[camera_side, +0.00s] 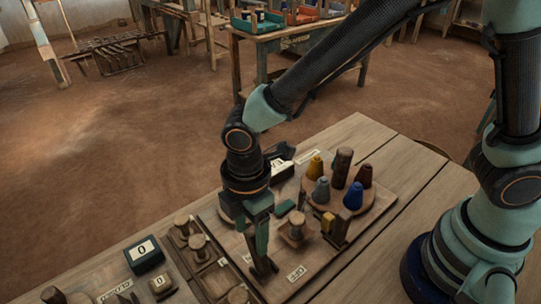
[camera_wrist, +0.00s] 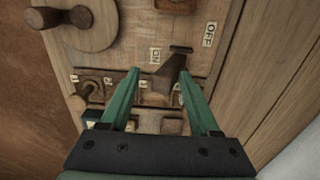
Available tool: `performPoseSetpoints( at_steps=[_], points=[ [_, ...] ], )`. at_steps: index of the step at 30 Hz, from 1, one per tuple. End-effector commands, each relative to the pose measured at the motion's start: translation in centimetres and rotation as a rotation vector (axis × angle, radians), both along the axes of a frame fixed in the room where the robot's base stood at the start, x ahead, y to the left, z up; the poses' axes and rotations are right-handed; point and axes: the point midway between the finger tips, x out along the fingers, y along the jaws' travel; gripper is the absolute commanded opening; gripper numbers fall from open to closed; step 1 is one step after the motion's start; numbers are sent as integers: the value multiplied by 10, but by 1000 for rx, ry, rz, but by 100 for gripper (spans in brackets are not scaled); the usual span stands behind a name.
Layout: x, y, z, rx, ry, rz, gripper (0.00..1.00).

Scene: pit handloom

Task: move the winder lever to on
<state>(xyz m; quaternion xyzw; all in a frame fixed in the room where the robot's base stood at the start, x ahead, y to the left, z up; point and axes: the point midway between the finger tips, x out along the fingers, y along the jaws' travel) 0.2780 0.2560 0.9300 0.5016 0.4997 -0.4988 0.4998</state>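The winder lever (camera_wrist: 172,65) is a dark wooden piece on the board in the wrist view. It stands between an ON label (camera_wrist: 155,55) on its left and an OFF label (camera_wrist: 208,35) on its right. My gripper (camera_wrist: 159,74) is open, with two green fingers apart and the lever showing between their tips. The right fingertip is close to the lever; I cannot tell whether it touches. In the side view my gripper (camera_side: 263,268) points down low over the board's front part, and its fingers hide most of the lever.
On the board in the side view, a round stand holds yellow (camera_side: 315,167), blue (camera_side: 353,195) and other cones. A wooden knob (camera_side: 296,226) stands close to my gripper's right. Several knobs (camera_side: 198,245) sit in a tray on the left. A black counter box (camera_side: 144,254) stands farther left.

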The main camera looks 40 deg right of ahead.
Motion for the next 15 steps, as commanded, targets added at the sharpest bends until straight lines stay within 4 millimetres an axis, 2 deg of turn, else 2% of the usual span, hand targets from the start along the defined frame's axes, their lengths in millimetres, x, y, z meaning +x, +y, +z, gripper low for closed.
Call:
performPoseSetpoints(
  at_steps=[15],
  points=[
    [-1,0,43,-1,1,1,62]
  ],
)
